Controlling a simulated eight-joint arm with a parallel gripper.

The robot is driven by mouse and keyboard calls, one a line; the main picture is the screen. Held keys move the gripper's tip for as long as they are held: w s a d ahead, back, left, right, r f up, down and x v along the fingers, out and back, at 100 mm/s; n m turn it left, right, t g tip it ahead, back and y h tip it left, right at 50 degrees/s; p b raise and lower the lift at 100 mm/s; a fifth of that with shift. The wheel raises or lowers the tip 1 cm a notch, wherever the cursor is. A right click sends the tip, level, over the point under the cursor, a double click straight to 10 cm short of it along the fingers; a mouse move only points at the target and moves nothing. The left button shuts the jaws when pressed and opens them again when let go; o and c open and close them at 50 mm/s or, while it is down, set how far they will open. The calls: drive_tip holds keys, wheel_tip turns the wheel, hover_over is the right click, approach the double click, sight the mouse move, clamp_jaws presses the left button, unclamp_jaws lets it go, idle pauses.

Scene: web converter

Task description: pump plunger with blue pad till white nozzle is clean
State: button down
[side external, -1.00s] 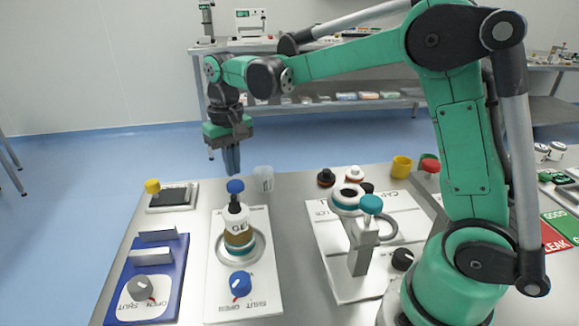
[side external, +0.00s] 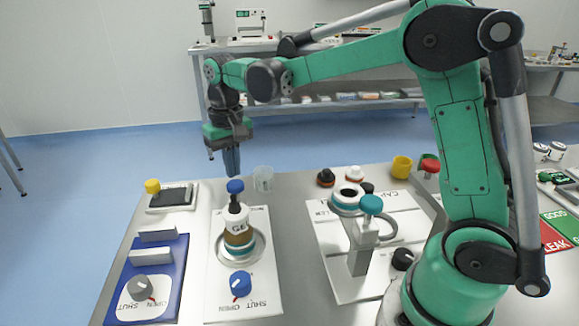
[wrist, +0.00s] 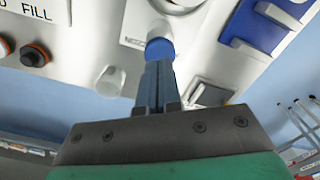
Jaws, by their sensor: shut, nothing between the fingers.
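The plunger with its blue pad (side external: 235,186) tops a dark neck on a white and amber bottle (side external: 239,228) labelled "GE...", standing upright in a ring on a white plate. My gripper (side external: 232,174) is shut and empty, pointing down, its blue-grey fingertips right at the blue pad. In the wrist view the closed fingers (wrist: 157,66) overlap the blue pad (wrist: 159,48); I cannot tell whether they touch or hover just above.
A blue knob (side external: 240,284) sits in front of the bottle, and a clear cup (side external: 263,179) behind it. A blue panel (side external: 150,275) with a grey knob lies left. A teal-topped post (side external: 371,204) stands right on a white board.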

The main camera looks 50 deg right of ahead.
sight(235, 183)
drive_tip(key=shift+f, duration=2)
drive_tip(key=shift+r, duration=2.15)
drive_tip(key=shift+r, duration=3)
